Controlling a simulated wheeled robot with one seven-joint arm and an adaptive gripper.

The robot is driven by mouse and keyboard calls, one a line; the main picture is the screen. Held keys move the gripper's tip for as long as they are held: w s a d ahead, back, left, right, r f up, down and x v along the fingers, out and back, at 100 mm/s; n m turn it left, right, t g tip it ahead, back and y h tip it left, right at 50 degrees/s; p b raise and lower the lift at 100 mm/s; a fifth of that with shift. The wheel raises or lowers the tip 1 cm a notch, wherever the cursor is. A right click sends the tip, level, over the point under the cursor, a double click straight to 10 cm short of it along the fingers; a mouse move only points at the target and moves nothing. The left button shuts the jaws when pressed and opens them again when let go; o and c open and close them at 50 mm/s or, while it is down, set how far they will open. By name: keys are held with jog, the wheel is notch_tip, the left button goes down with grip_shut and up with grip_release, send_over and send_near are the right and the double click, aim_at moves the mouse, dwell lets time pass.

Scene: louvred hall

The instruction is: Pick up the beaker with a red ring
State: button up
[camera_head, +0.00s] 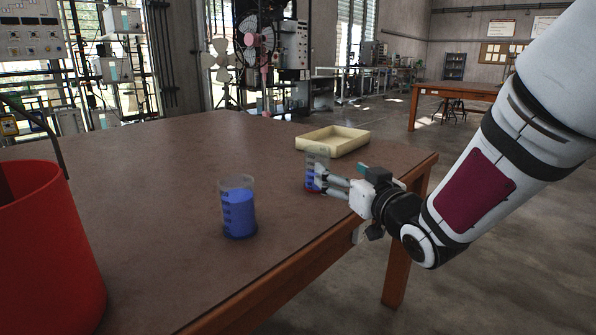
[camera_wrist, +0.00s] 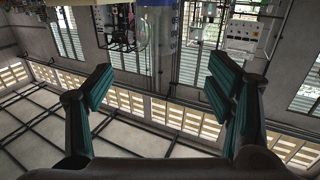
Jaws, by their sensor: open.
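A clear beaker (camera_head: 317,158) with some blue and red showing low on it stands on the brown table near its right edge. The red looks like a ring, but my fingers partly cover it. My gripper (camera_head: 322,178) is at this beaker from the right, with its fingers over the beaker's lower part in the head view.
A pale yellow tray (camera_head: 347,151) lies behind the beaker at my gripper. A large red bin (camera_head: 45,250) stands at the left front. The brown table (camera_head: 150,200) is clear between the bin and the blue-filled beaker. Its right edge runs below my gripper.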

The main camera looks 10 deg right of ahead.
aim_at(322, 158)
jog(key=shift+w+a+r+p, duration=0.15)
jog(key=shift+w+p, duration=0.6)
jog(key=shift+p, duration=0.95)
jog(key=shift+w+p, duration=0.2)
jog(key=shift+p, duration=0.65)
jog(key=shift+w+a+p, duration=0.1)
jog(key=shift+w+p, duration=0.05)
jog(key=shift+p, duration=0.7)
jog(key=shift+w, duration=0.25)
jog(key=w, duration=0.3)
jog(key=w+a, duration=0.1)
jog(key=w, duration=0.1)
jog(key=shift+f+b, duration=0.2)
jog(key=shift+b, duration=0.15)
jog(key=shift+w+a+b, duration=0.15)
jog(key=shift+w+b, duration=0.2)
jog(key=shift+w, duration=1)
jog(key=shift+w+a+b, duration=0.15)
jog(key=shift+w+b, duration=0.2)
jog(key=shift+w, duration=1)
jog(key=shift+r, duration=0.1)
jog(key=c, duration=1.3)
